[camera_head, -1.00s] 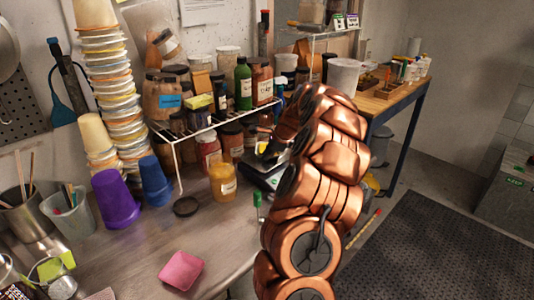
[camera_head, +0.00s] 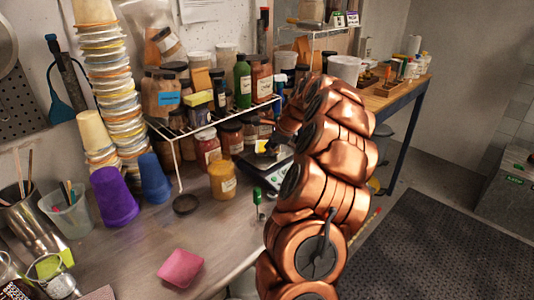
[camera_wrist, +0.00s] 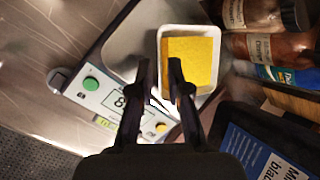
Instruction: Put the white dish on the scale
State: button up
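The white dish (camera_wrist: 191,30) holds a flat yellow square (camera_wrist: 190,62). In the wrist view it overlaps the right part of the scale's (camera_wrist: 90,98) metal pan (camera_wrist: 130,42) and looks level. My gripper (camera_wrist: 160,62) is open. Its two dark fingers stand apart over the dish's left rim, and I see nothing pinched between them. The scale has a green button and a lit display, partly hidden by the fingers. In the head view the dish (camera_head: 262,150) shows at the scale (camera_head: 262,172), below my gripper (camera_head: 270,128), with my copper arm covering the right side.
A wire shelf (camera_head: 215,122) with jars and bottles stands behind and left of the scale. An amber jar (camera_head: 222,181), a dark lid (camera_head: 186,204) and a small green-capped vial (camera_head: 258,200) stand nearby. Bottles (camera_wrist: 262,48) lie close right of the dish.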

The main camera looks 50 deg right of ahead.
jog(key=b+v, duration=0.2)
jog(key=v, duration=0.7)
jog(key=a+r+n+g+y, duration=0.15)
jog(key=a+n, duration=0.65)
jog(key=a, duration=1.2)
jog(key=s+a+f+n+g, duration=0.1)
jog(key=s+a+n, duration=0.2)
jog(key=a, duration=0.4)
jog(key=s+a+f+n+g, duration=0.1)
jog(key=s+a+n, duration=0.15)
jog(key=a, duration=0.35)
jog(key=s+a+f+n+g, duration=0.2)
jog(key=s+a+f+n, duration=0.2)
jog(key=s, duration=0.8)
jog(key=s+a+f+n+g+h, duration=0.1)
jog(key=s+a+f+n, duration=0.3)
jog(key=s+n, duration=0.5)
jog(key=s+a+g, duration=0.1)
jog(key=s+a, duration=0.1)
jog(key=s, duration=0.1)
jog(key=shift+s+a+f+g, duration=0.2)
jog(key=shift+s+a+g, duration=0.15)
jog(key=shift+h, duration=0.25)
